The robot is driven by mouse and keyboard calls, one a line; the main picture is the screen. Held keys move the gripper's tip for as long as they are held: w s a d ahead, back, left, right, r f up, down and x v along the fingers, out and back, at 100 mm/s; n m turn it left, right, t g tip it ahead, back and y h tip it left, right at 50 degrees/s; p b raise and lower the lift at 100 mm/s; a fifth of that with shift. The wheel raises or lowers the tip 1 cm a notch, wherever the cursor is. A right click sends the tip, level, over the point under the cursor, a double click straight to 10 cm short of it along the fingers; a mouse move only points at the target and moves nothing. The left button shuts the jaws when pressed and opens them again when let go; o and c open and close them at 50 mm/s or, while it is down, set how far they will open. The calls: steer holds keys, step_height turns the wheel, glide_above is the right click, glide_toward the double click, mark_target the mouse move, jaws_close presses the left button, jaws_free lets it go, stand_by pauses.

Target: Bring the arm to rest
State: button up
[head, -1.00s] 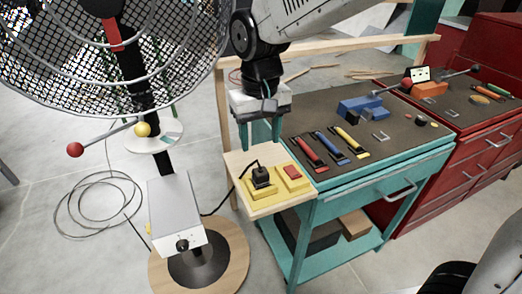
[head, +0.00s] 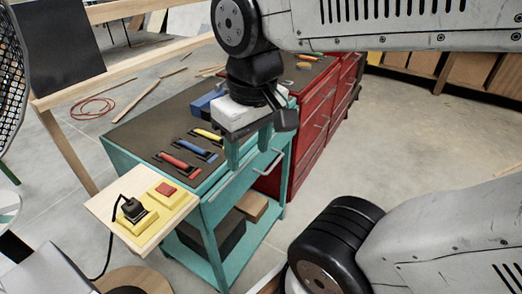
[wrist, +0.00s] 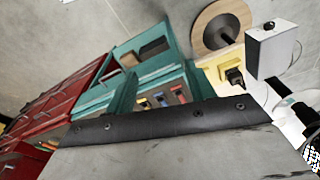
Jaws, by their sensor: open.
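My gripper (head: 248,152) hangs from my arm in the head view, its teal fingers pointing down and apart, with nothing between them. It shows in front of the teal cart (head: 232,187), near the cart's drawer handle and right end. I cannot tell its exact distance from the cart. My arm's grey links cross the top right and lower right of the head view.
Red, blue and yellow-handled tools lie on the cart's dark top. Red cabinets (head: 312,122) stand behind. The floor at right (head: 400,130) is open.

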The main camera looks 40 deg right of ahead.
steer(key=shift+s+d+f, duration=0.15)
steer(key=shift+s+d, duration=0.15)
steer(key=shift+s, duration=0.25)
steer(key=shift+s+d+f, duration=0.15)
steer(key=shift+s+d, duration=0.15)
steer(key=shift+s, duration=0.2)
